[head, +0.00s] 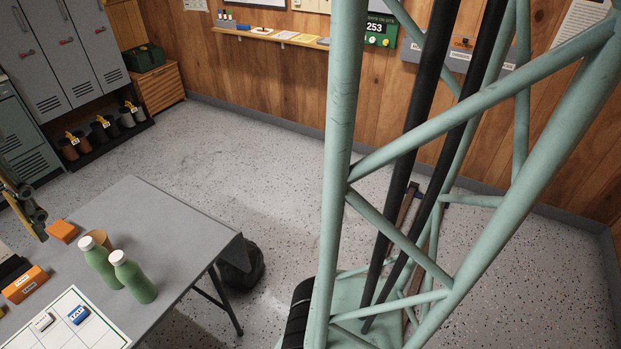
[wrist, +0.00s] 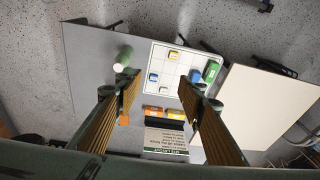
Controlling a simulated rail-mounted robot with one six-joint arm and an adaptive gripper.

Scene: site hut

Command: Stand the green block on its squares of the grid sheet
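The green block (wrist: 211,71) shows in the wrist view at the right side of the white grid sheet (wrist: 166,58). I cannot tell whether it stands upright or lies flat, nor exactly which squares it covers. The sheet's corner also shows at the lower left of the head view (head: 101,338), where the green block is out of frame. My gripper (wrist: 160,84) is open and empty, its two fingers wide apart above the table. The green block is apart from it, beyond the right fingertip in the picture.
Orange boxes (head: 26,284) lie on the grey table (head: 170,222). A pale table (wrist: 262,105) adjoins at right.

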